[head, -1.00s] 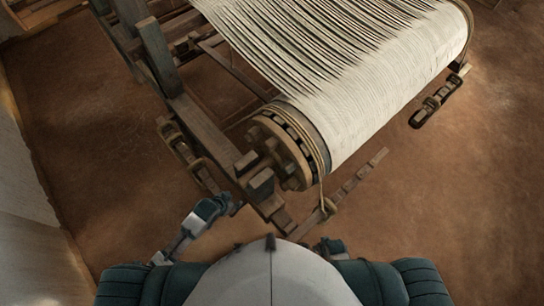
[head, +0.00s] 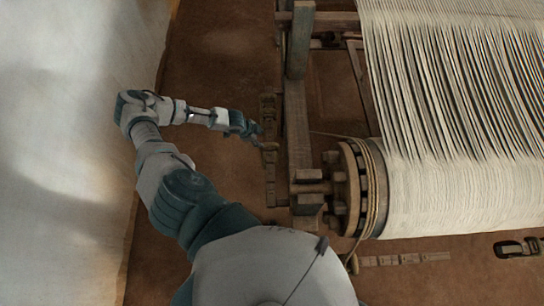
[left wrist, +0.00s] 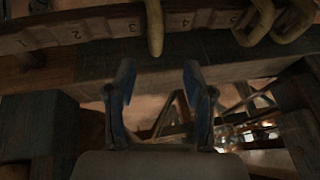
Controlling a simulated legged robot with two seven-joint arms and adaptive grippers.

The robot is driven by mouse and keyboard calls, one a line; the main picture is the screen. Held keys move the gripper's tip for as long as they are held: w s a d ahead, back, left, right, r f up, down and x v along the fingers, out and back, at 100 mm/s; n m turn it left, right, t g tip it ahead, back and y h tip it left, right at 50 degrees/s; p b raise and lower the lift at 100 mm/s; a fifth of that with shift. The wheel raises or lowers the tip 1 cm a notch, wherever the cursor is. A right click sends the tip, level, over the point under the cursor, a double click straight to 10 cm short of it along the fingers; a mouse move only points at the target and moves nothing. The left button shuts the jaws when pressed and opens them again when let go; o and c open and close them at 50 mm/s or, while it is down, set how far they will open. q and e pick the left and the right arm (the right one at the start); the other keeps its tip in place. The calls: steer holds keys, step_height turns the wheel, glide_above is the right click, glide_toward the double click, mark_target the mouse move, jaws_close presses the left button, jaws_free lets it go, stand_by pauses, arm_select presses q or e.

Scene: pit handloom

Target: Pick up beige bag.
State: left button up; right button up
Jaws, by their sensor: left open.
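No beige bag can be made out in either view. My left gripper (head: 250,130) is at the end of my outstretched left arm in the head view, beside the left side of the loom frame. In the left wrist view the two dark blue fingers of the left gripper (left wrist: 158,78) stand apart with nothing between them. They point at a wooden beam (left wrist: 230,58) below a numbered rail (left wrist: 105,30). A tan hook (left wrist: 155,28) hangs from the rail just beyond the fingertips. My right gripper is out of view.
The loom's warp roller (head: 440,185) with white threads fills the right, with a wooden ratchet wheel (head: 345,190) at its end. An upright post (head: 299,45) rises from the frame. A pale wall (head: 70,150) bounds the left. Brown floor (head: 215,60) lies between.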

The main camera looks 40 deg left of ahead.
mark_target(269, 144)
arm_select(q)
steer(key=x, duration=0.5)
steer(key=shift+f+b, duration=0.15)
steer(key=shift+b, duration=0.15)
steer(key=x, duration=0.2)
steer(key=d+x, duration=0.1)
steer(key=x, duration=0.1)
steer(key=shift+w+f, duration=0.1)
steer(key=shift+w+f+b, duration=0.25)
steer(key=shift+f+b, duration=0.1)
steer(key=shift+f, duration=0.1)
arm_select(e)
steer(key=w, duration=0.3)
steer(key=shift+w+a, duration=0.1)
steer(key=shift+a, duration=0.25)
arm_select(q)
steer(key=shift+s, duration=0.1)
jaws_close()
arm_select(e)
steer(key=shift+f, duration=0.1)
arm_select(q)
steer(key=shift+r, duration=0.1)
